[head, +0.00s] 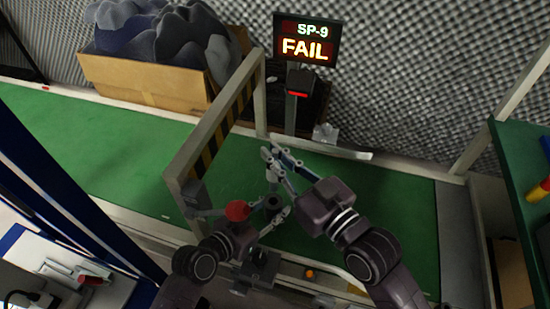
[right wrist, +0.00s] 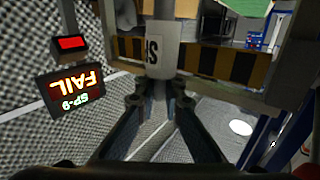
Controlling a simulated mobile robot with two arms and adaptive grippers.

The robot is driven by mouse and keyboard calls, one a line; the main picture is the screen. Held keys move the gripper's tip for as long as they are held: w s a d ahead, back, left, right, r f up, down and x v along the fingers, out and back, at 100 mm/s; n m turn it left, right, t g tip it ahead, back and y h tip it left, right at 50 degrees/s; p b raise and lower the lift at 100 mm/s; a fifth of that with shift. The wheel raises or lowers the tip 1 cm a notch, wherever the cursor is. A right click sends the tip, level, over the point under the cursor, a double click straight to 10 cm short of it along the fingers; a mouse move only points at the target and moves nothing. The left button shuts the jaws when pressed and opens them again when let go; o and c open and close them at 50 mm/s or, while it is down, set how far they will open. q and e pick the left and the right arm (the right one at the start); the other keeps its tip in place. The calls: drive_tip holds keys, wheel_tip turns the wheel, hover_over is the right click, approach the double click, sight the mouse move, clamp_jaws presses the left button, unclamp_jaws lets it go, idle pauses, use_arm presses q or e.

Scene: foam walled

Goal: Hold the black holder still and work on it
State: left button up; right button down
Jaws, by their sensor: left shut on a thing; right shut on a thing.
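The black holder (head: 272,202) is a small dark round piece low over the green belt, in the middle of the head view. My left gripper (head: 271,208) is shut on it, with a finger at each side. My right gripper (head: 273,160) is above and behind it in the head view, shut on a pale grey cylinder (right wrist: 160,50) with dark lettering, seen in the right wrist view. The cylinder's lower part is above the holder in the head view. I cannot tell whether the two touch. My fingers hide part of both.
A grey gate (head: 222,112) with yellow-black stripes spans the green belt (head: 110,150) just left of my grippers. A screen (head: 306,40) reads "SP-9 FAIL". A cardboard box (head: 140,78) of dark foam stands behind. A green shelf (head: 515,170) is at right.

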use_arm(q)
drive_tip(key=o, duration=1.3)
drive_tip(key=shift+o, duration=0.2)
drive_tip(key=v, duration=1.2)
drive_tip(key=shift+d, duration=0.1)
